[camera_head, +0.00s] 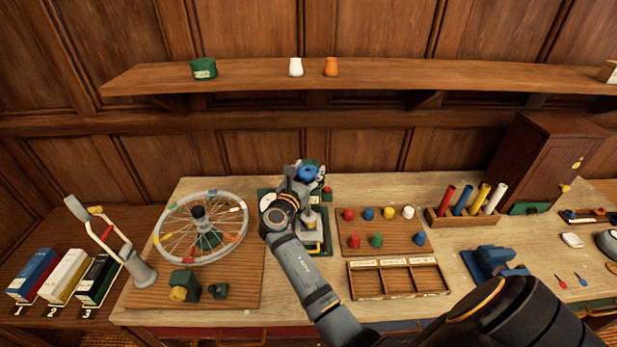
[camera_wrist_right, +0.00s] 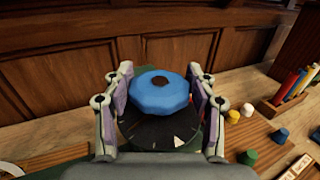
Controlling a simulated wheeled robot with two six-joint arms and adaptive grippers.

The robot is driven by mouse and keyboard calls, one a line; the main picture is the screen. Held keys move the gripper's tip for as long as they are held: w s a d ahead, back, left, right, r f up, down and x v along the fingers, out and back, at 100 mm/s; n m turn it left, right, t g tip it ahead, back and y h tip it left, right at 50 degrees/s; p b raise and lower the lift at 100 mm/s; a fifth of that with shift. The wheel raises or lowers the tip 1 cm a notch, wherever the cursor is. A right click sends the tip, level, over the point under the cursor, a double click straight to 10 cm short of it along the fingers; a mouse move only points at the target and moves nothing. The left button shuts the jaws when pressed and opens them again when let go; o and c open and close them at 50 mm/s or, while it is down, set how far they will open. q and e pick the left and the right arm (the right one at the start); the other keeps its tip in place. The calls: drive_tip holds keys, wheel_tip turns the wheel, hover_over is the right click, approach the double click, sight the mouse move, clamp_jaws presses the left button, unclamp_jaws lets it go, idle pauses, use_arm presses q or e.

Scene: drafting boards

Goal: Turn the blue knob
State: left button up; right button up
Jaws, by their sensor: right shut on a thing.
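The blue knob (camera_head: 307,173) sits on top of a green device (camera_head: 319,240) at the middle of the bench. In the right wrist view the knob (camera_wrist_right: 160,96) is a faceted blue disc with a dark centre, above a black dial with pale marks. My right gripper (camera_head: 303,176) reaches it from the front, and its fingers stand on either side of the knob, shut on it. The right gripper also fills the middle of the right wrist view (camera_wrist_right: 161,100). The arm hides part of the device. My left gripper is in neither view.
A spoked wheel (camera_head: 201,228) lies to the left. Several coloured pegs stand on a wooden board (camera_head: 362,230) to the right, behind a compartment tray (camera_head: 398,294). A rack of coloured tubes (camera_head: 465,215) and a brown cabinet (camera_head: 540,160) stand farther right. A shelf (camera_head: 400,76) spans the wall above.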

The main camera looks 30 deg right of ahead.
sight(308, 170)
drive_tip(key=shift+a+f+m+g+h+b, duration=0.1)
drive_tip(key=shift+f+m+g+h+b, duration=0.15)
drive_tip(key=shift+m+g+h+b, duration=0.6)
drive_tip(key=shift+f+m+g+h+b, duration=0.3)
drive_tip(key=shift+m+g, duration=0.55)
drive_tip(key=shift+g, duration=0.7)
drive_tip(key=shift+s+r, duration=0.1)
drive_tip(key=o, duration=1.2)
drive_tip(key=shift+r, duration=0.15)
drive_tip(key=shift+c, duration=0.2)
drive_tip(key=shift+r, duration=0.1)
drive_tip(key=shift+r, duration=0.3)
wheel_tip(308, 170, up, 9)
drive_tip(key=shift+r, duration=0.15)
